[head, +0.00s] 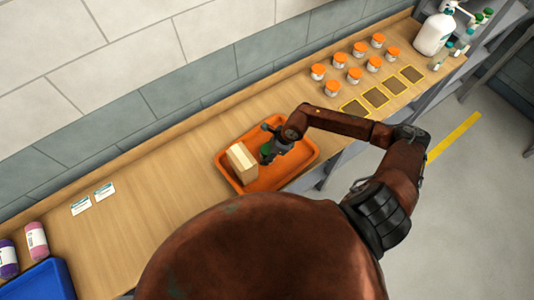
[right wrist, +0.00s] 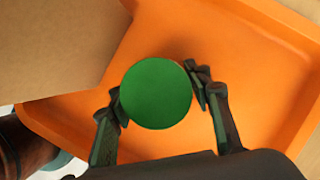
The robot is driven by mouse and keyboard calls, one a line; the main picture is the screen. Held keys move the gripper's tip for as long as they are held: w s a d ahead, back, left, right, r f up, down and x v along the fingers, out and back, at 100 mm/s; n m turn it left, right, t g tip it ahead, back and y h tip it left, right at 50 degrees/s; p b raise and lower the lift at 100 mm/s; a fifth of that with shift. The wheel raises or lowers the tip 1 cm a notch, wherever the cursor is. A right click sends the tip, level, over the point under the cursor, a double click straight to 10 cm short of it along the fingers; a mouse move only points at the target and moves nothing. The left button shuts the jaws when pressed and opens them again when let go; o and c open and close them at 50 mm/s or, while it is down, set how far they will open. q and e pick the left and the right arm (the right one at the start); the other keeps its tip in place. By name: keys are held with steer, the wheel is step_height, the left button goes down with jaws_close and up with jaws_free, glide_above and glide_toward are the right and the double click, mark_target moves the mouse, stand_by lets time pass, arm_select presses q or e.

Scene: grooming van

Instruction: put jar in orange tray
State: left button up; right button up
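A green-lidded jar (right wrist: 156,93) is between the two fingers of my right gripper (right wrist: 160,95) in the right wrist view, with the fingers against its sides. In the head view the right gripper (head: 272,143) is over the orange tray (head: 297,171), and a bit of the jar's green (head: 265,151) shows beneath it. The tray's floor is close below the jar in the right wrist view; whether the jar touches it I cannot tell. My left gripper is not in view.
A cardboard box (head: 241,162) stands in the tray's left part, beside the jar. Several orange-lidded jars (head: 339,61) and yellow-edged squares (head: 375,96) are farther right. A white pump bottle (head: 435,33) stands at the far end. A blue bin (head: 38,283) is at lower left.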

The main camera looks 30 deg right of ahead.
steer(key=o, duration=0.4)
steer(key=shift+o, duration=0.2)
steer(key=shift+r, duration=0.15)
steer(key=b+v, duration=0.2)
steer(key=v, duration=1)
